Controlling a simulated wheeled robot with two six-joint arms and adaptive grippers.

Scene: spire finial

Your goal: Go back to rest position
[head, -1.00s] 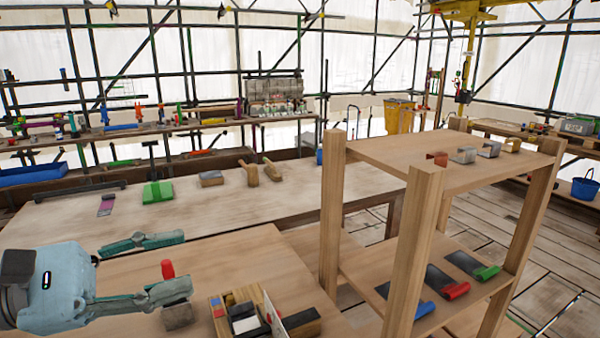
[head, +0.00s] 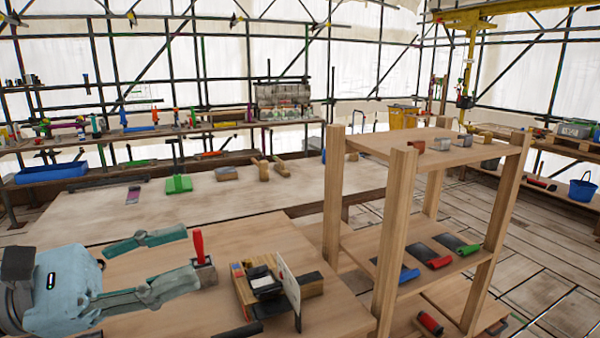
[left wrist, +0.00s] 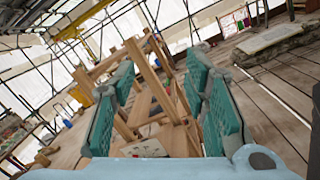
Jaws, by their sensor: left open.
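My left gripper (head: 192,256) is at the lower left of the head view, above the near wooden table (head: 265,235). Its two teal fingers are spread wide with nothing between them. In the left wrist view the gripper (left wrist: 165,95) also shows apart fingers with green ribbed pads, and the wooden shelf rack (left wrist: 150,85) is seen beyond the gap. A red-handled tool (head: 199,246) stands by a small grey block just past the lower fingertip; I cannot tell whether they touch. My right gripper is not in view.
A wooden box (head: 247,297) with dark items and an upright white panel (head: 289,290) stands right of the gripper. The wooden rack (head: 398,230) holds blue, red and green rollers. A long bench (head: 230,205) with several tools lies behind.

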